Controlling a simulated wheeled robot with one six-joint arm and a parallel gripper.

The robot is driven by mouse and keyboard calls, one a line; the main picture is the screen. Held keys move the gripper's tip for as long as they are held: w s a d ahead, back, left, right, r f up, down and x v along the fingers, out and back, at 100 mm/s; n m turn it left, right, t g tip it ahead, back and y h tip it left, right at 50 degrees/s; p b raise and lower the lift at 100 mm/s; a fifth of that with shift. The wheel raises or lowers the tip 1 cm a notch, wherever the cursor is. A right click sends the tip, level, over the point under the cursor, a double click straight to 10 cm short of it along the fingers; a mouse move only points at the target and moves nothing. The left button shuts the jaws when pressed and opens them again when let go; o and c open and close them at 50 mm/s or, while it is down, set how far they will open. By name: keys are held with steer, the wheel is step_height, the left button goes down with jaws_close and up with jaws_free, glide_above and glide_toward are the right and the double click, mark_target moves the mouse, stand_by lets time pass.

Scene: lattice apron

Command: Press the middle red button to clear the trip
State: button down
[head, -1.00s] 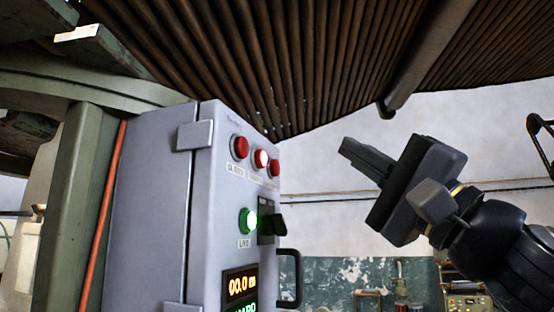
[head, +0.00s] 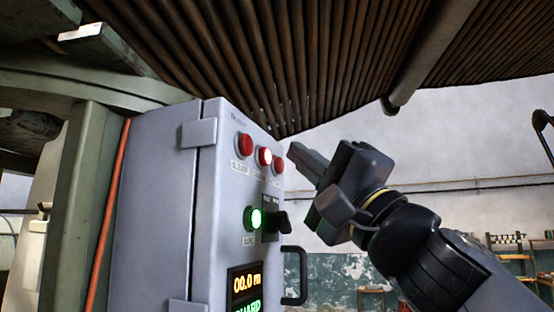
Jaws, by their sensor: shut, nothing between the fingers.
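The grey control cabinet (head: 222,200) stands at the middle left, its button face turned to the right. Three red buttons sit in a row near its top. The middle red button (head: 264,156) glows brightly at its centre. The left red button (head: 244,144) and the right red button (head: 278,166) look unlit. My gripper (head: 294,152) is shut and empty, its fingertips pointing left toward the buttons. In the picture the tips are just right of the right button. The gap in depth between tips and panel is hard to tell.
Below the buttons are a lit green button (head: 254,218), a black switch (head: 280,222), a display (head: 245,285) and a black door handle (head: 296,276). A ribbed brown ceiling (head: 270,60) slopes overhead with a pipe (head: 425,60). Open room lies to the right.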

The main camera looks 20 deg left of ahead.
steer(key=shift+a, duration=0.65)
stand_by(1.6)
steer(key=shift+w+a+b, duration=0.1)
steer(key=shift+a+b, duration=0.25)
steer(key=shift+a, duration=0.05)
steer(key=shift+a, duration=0.5)
stand_by(0.7)
steer(key=shift+d, duration=0.1)
steer(key=shift+d+b, duration=0.35)
steer(key=shift+d, duration=0.45)
steer(key=shift+t, duration=0.3)
steer(key=d, duration=0.5)
steer(key=shift+s+b, duration=0.25)
steer(key=shift+b, duration=0.1)
